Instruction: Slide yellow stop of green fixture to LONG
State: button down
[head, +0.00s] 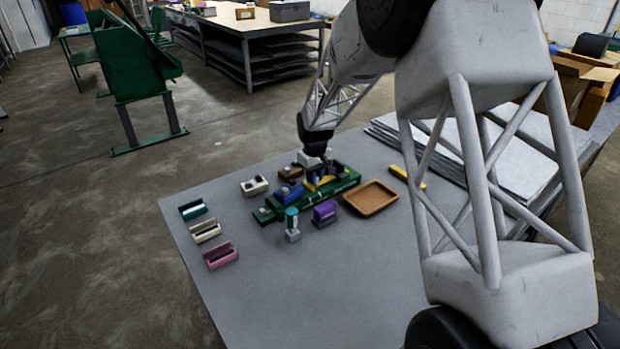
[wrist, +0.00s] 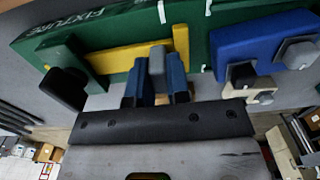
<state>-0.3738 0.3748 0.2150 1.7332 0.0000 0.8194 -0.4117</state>
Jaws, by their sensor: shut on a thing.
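The green fixture (head: 345,186) lies on the grey table, with its lettering partly in sight in the wrist view (wrist: 235,22). The yellow stop (head: 313,186) sits on it, and it also shows in the wrist view (wrist: 120,57) as a long bar with an upright end. My gripper (wrist: 156,82) is shut on a grey knob (wrist: 156,62) at the yellow stop, one dark blue finger on each side. In the head view my gripper (head: 322,172) hides part of the stop. White marks show on the fixture; no LONG label is readable.
A blue block (wrist: 262,40) with a grey knob is at the fixture's other side. A purple holder (head: 325,214), a green-topped grey piece (head: 292,225) and a brown tray (head: 371,198) stand close by. Teal (head: 193,209), cream (head: 206,231) and pink (head: 221,256) holders are at left. The front table area is clear.

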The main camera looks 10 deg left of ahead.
jog(key=shift+w+d, duration=0.9)
jog(key=shift+w, duration=0.05)
jog(key=c, duration=1.4)
grip_release()
jog(key=shift+d, duration=0.1)
jog(key=shift+o, duration=0.2)
jog(key=shift+r, duration=0.15)
notch_tip(320, 180, up, 8)
jog(key=shift+f, duration=0.2)
